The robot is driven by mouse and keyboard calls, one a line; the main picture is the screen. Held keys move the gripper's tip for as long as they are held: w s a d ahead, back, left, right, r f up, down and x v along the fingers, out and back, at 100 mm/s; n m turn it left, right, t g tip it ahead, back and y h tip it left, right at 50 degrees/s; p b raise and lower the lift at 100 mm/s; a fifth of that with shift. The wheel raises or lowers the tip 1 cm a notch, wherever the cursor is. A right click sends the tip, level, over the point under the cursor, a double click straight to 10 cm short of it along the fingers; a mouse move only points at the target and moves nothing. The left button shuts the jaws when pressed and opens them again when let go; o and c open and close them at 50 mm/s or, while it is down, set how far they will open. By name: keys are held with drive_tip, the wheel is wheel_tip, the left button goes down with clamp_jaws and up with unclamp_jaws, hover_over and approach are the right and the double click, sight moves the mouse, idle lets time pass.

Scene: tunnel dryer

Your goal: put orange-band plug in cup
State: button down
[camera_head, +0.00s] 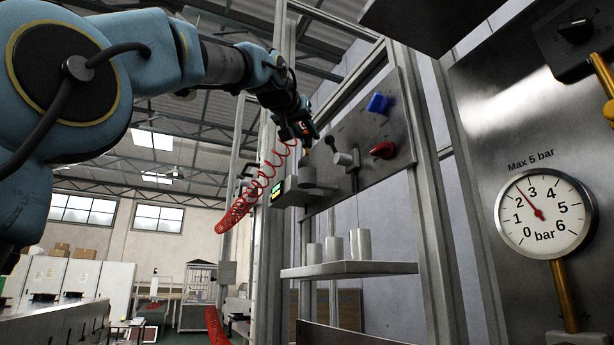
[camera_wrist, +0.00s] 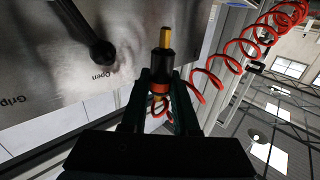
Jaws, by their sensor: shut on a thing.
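My gripper (camera_wrist: 161,80) is shut on a plug (camera_wrist: 162,64) with a black body, an orange band between the fingers and a brass tip pointing away from the gripper. In the head view my gripper (camera_head: 302,130) is raised beside the upper left of the metal panel; the plug is too small there to make out clearly. Three grey cylindrical cups stand on a shelf below: a left one (camera_head: 314,253), a middle one (camera_head: 333,249) and a right one (camera_head: 361,244). Another grey cylinder (camera_head: 307,176) sits on a small unit with a green display. I cannot tell which cup is meant.
The panel (camera_head: 350,133) carries a blue knob (camera_head: 378,103), a red knob (camera_head: 383,150) and a lever (camera_head: 345,158) close to my gripper.

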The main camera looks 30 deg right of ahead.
sight(307, 155)
drive_tip(key=shift+f+b, duration=0.6)
drive_tip(key=shift+f, duration=2.85)
drive_tip(key=shift+f, duration=0.1)
drive_tip(key=shift+f, duration=0.15)
drive_tip(key=c, duration=0.7)
unclamp_jaws()
